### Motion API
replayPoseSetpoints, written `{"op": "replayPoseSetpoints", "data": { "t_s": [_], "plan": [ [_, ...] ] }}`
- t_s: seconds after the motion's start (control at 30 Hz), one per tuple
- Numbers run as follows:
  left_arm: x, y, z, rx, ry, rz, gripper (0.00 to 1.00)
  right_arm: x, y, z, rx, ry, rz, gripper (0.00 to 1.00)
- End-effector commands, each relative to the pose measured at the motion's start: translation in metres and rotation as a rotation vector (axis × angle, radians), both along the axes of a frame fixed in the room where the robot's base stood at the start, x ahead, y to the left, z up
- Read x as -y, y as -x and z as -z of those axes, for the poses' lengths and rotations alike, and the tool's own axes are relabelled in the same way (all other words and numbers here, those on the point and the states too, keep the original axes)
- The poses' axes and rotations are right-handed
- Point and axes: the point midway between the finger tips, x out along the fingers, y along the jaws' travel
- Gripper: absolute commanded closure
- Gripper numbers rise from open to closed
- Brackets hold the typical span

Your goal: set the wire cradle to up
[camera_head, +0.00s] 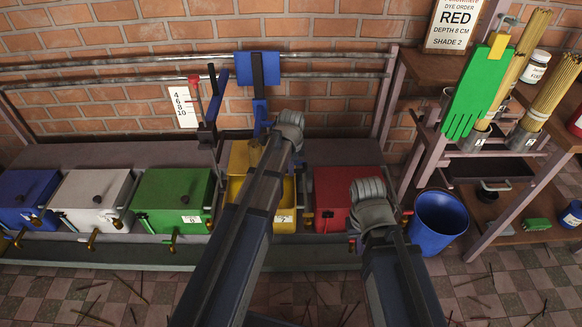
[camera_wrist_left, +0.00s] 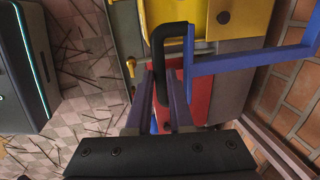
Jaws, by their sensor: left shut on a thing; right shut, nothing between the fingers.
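The wire cradle, a blue angled bar (camera_head: 271,70), shows against the brick wall in front of the rails, above the yellow box. In the left wrist view its blue arm (camera_wrist_left: 245,62) meets a black bent handle (camera_wrist_left: 172,30). My left gripper (camera_wrist_left: 162,105) is shut on this handle, whose lower end runs between the fingers. In the head view my left wrist (camera_head: 290,128) hides the fingers and part of the cradle. My right gripper (camera_head: 365,222) is shut and empty in front of the red box; its fingertips are mostly hidden by the wrist.
Blue (camera_head: 25,190), white (camera_head: 90,190), green (camera_head: 172,192), yellow (camera_head: 288,190) and red boxes (camera_head: 342,185) stand in a row. A scale card (camera_head: 183,107) hangs beside a red-knobbed rod (camera_head: 194,80). A blue bucket (camera_head: 438,220) and a shelf (camera_head: 500,198) stand right. Sticks litter the floor.

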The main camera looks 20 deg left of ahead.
Motion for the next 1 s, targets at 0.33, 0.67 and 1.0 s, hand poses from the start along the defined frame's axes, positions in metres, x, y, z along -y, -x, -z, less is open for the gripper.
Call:
{"op": "replayPoseSetpoints", "data": {
  "t_s": [0.33, 0.67, 1.0],
  "plan": [
    [0.000, 0.000, -0.039, 0.001, 0.000, 0.000, 1.00, 0.000, 0.000, -0.039, -0.001, -0.001, 0.004, 1.00],
    [0.000, 0.000, -0.042, 0.001, 0.000, 0.000, 1.00, 0.000, 0.000, -0.042, -0.001, -0.002, 0.005, 1.00],
    [0.000, 0.000, -0.042, 0.001, 0.000, 0.000, 0.54, 0.000, 0.000, -0.042, -0.001, -0.002, 0.005, 1.00]
  ]
}}
